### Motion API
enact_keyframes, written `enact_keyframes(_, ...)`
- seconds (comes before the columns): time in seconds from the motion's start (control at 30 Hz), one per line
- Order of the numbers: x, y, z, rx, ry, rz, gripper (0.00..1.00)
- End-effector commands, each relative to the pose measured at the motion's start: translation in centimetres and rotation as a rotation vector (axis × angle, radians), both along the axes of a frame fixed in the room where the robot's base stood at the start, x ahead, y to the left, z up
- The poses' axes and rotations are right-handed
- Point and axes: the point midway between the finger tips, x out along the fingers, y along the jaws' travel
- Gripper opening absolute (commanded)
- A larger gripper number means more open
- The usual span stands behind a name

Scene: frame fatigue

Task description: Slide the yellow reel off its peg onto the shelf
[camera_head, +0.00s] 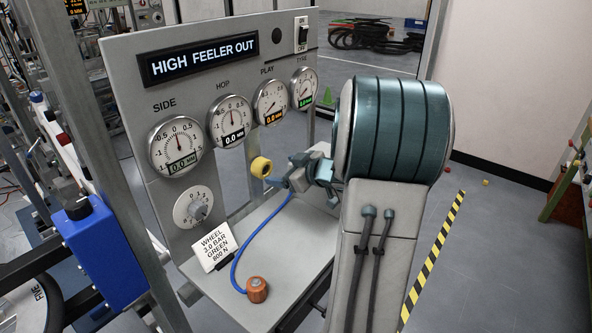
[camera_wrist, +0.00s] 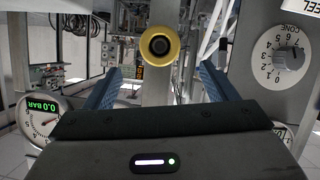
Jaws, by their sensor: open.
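The yellow reel (camera_head: 261,167) sits in front of the upright frame, just left of my gripper (camera_head: 283,174) in the head view. In the wrist view the reel (camera_wrist: 160,44) shows end-on, with a dark centre. My gripper (camera_wrist: 160,85) is open there, its two blue fingers apart with nothing between them. The reel appears beyond the fingertips, roughly midway between them; I cannot tell the exact gap. The peg is not clearly distinguishable. The grey shelf (camera_head: 215,275) lies below the gauge panel, with bare surface below the reel.
A gauge panel (camera_head: 190,95) stands behind the shelf. On the shelf are a white card (camera_head: 213,246), a blue hose (camera_head: 240,255) and an orange knob (camera_head: 257,289). A dial (camera_wrist: 283,55) is at the right in the wrist view. A blue box (camera_head: 95,250) stands at the left.

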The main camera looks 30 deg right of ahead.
Motion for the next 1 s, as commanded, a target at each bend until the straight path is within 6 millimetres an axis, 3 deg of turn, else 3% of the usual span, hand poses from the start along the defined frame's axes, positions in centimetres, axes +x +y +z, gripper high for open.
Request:
enact_keyframes(0.2, 4.0, 1.2, -1.7, 0.003, 0.0, 0.002, 0.79)
enact_keyframes(0.4, 6.7, 1.9, -2.8, 0.001, 0.001, 0.002, 0.79)
enact_keyframes(0.6, 7.9, 2.3, -3.3, -0.001, -0.001, 0.001, 0.79)
enact_keyframes(0.9, 8.1, 2.3, -3.3, -0.001, 0.0, 0.0, 0.79)
enact_keyframes(1.0, 8.1, 2.3, -3.3, 0.0, 0.0, -0.001, 0.51)
